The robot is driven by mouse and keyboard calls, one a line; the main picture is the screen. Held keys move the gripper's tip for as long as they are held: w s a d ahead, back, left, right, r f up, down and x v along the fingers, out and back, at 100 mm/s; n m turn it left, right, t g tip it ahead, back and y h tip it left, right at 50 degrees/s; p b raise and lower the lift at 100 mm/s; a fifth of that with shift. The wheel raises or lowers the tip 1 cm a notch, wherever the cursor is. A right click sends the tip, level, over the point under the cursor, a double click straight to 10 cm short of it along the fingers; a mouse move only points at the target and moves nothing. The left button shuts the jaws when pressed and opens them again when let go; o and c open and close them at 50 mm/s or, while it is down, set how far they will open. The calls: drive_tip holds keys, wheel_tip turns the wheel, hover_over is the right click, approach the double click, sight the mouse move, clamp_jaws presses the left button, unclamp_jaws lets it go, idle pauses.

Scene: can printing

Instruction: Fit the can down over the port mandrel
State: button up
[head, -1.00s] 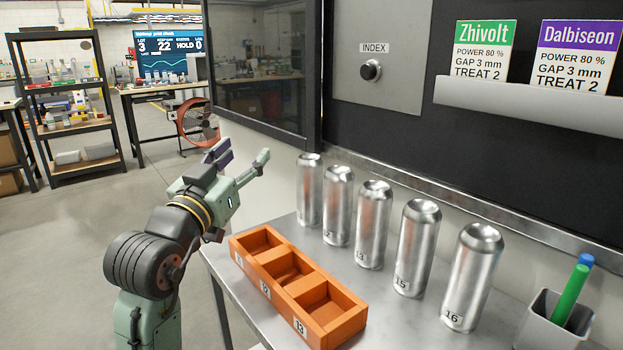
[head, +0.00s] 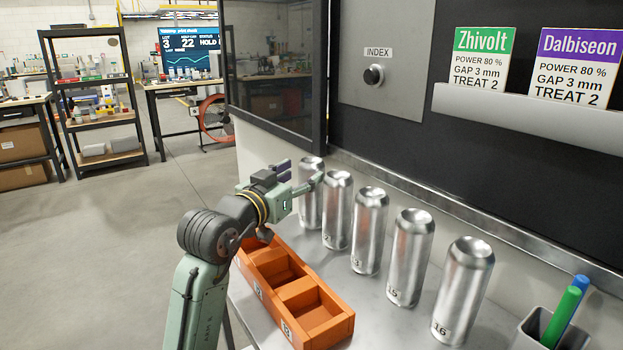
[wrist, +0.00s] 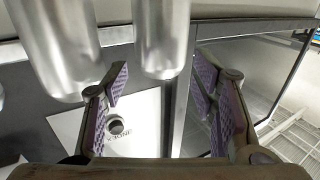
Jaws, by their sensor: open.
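Several silver cans stand in a row on the metal bench; the leftmost can (head: 311,208) is nearest my gripper (head: 302,175). My gripper is open with purple-lined fingers, at about the height of this can's upper part. In the wrist view a can (wrist: 163,40), seemingly the leftmost one, shows between and beyond the open fingers (wrist: 162,82). I see no grip on it. A neighbouring can (wrist: 60,45) stands left of the fingers there. Number tags show on several cans, such as 16 on the rightmost can (head: 462,288). I cannot make out the port mandrel in either view.
An orange compartment tray (head: 340,328) lies on the bench in front of the cans, its visible compartments empty. A pen cup (head: 533,335) stands at the right. A dark glass panel (head: 275,70) and an INDEX knob (head: 374,75) are behind the row.

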sight(305, 173)
drive_tip(key=x, duration=0.2)
drive_tip(key=p+x, duration=0.1)
drive_tip(key=x, duration=0.1)
drive_tip(key=shift+w+d+f, duration=0.1)
drive_tip(key=shift+w+f, duration=0.1)
drive_tip(key=shift+w, duration=0.05)
drive_tip(key=shift+c, duration=0.2)
drive_tip(key=c, duration=0.4)
